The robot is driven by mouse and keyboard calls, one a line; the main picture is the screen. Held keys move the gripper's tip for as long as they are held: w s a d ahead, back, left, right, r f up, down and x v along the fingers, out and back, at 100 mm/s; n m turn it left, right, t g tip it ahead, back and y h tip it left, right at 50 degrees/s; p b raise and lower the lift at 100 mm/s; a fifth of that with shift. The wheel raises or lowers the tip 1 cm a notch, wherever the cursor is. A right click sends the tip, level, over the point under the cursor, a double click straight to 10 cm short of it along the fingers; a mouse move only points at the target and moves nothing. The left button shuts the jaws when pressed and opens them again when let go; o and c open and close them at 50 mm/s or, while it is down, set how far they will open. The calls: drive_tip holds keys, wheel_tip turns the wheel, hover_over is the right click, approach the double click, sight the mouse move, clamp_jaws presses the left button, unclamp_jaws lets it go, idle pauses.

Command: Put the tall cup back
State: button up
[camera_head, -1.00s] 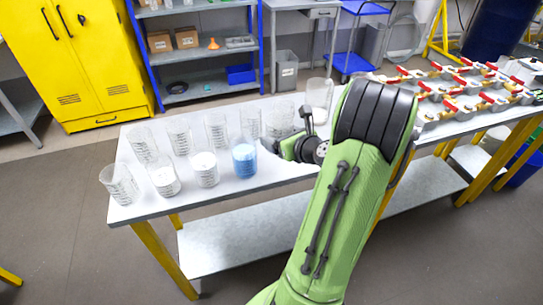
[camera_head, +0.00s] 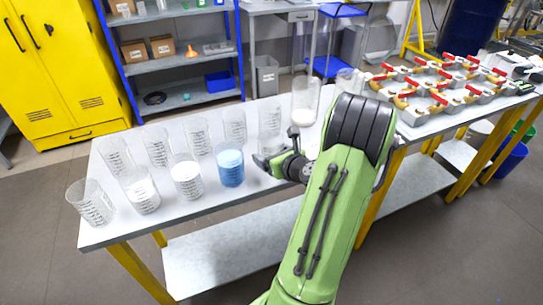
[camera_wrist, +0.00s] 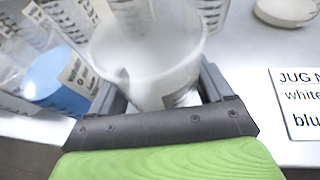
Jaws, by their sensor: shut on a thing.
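A clear tall cup (camera_head: 270,122) with printed markings stands at the right end of the back row of cups on the white-topped bench. My gripper (camera_head: 279,150) is at its near side, with a finger on either side of it. In the wrist view my gripper (camera_wrist: 165,95) is shut on this cup (camera_wrist: 150,50), which looks roughly upright and cloudy inside. Whether its base touches the bench is hidden. A cup with blue contents (camera_head: 229,167) stands just left of my gripper, and also shows in the wrist view (camera_wrist: 50,80).
Several clear cups stand to the left, some with white contents (camera_head: 187,180). A larger clear vessel (camera_head: 305,98) with white contents stands behind right. A printed jug note (camera_wrist: 300,105) lies right of my gripper. Red-handled valves (camera_head: 440,90) fill the bench's right part.

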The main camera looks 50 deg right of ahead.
drive_tip(key=shift+f, duration=0.15)
drive_tip(key=o, duration=1.2)
drive_tip(key=shift+s+r, duration=0.15)
drive_tip(key=shift+r, duration=0.15)
drive_tip(key=b+v, duration=0.1)
drive_tip(key=v, duration=1)
drive_tip(key=w+a+n+g+y, duration=0.3)
drive_tip(key=a+n, duration=0.7)
drive_tip(key=n, duration=0.1)
drive_tip(key=w+a+n+g+y, duration=0.2)
drive_tip(key=w+a+n+y, duration=0.15)
drive_tip(key=a+n, duration=0.7)
drive_tip(key=s+a+r+n+g, duration=0.1)
drive_tip(key=s+a+n, duration=0.3)
drive_tip(key=n, duration=0.5)
drive_tip(key=s+a+r+n+g+h, duration=0.1)
drive_tip(key=s+a+r+n, duration=0.2)
drive_tip(key=n, duration=0.7)
drive_tip(key=s+a, duration=0.2)
drive_tip(key=a, duration=0.1)
drive_tip(key=shift+a+r, duration=0.15)
drive_tip(key=shift+r, duration=0.15)
